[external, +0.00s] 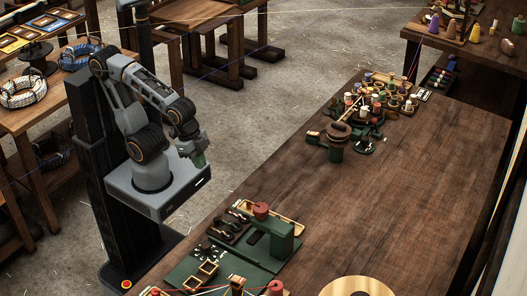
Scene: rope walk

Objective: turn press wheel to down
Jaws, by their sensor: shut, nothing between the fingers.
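My gripper (198,158) hangs from the folded arm, just in front of my base and left of the long table, with its tip pointing down. It is shut and holds nothing. A green press-like device (283,240) stands on the near left part of the table, with a red round knob (261,211) on top. I cannot tell for sure whether this knob is the press wheel, nor which way it is turned. My gripper is well apart from it.
A light round disc (357,288) lies at the front. The table's middle and right are clear. Rope coils (22,88) sit on the left bench.

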